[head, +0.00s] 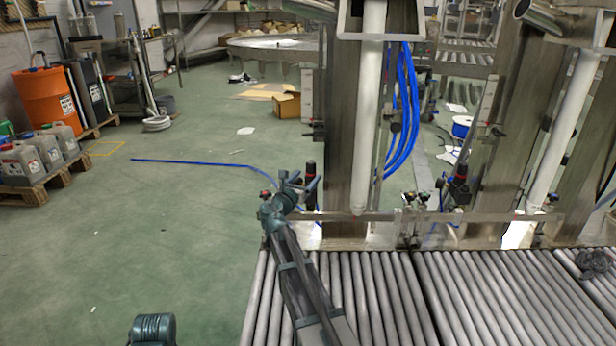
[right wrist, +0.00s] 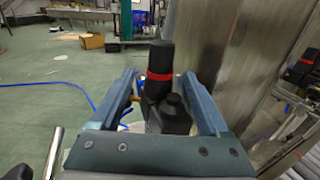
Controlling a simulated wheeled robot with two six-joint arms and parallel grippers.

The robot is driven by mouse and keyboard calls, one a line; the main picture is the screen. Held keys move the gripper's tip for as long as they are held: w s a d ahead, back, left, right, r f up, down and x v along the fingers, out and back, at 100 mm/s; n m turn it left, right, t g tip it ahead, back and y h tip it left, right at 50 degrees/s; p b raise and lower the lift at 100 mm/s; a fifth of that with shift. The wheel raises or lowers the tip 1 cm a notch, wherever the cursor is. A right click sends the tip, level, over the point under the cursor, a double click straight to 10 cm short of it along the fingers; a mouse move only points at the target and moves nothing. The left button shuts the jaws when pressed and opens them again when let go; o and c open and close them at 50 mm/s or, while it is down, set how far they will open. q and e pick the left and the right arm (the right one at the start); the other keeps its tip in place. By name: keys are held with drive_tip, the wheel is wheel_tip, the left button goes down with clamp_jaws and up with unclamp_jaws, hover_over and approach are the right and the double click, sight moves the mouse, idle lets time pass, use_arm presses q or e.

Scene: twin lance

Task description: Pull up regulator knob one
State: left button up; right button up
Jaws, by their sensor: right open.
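Regulator knob one (head: 311,168) is a black cap with a red ring on a black regulator, upright beside the left steel post. In the right wrist view the knob (right wrist: 160,58) stands between the two fingers, with its red ring showing and a rounded black part below it. My right gripper (head: 298,182) is open around the knob. In the right wrist view its fingers (right wrist: 160,78) lie on either side, with a gap to the knob on each side. The regulator's lower body is partly hidden by the gripper.
A second regulator (head: 461,172) with a red ring stands further right. The steel post (head: 350,130) is close to the right of my gripper. Blue hoses (head: 405,110) hang behind it. A roller conveyor (head: 400,295) lies in front. The green floor to the left is mostly clear.

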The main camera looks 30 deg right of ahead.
drive_tip(key=shift+x, duration=0.9)
clamp_jaws()
idle(0.9)
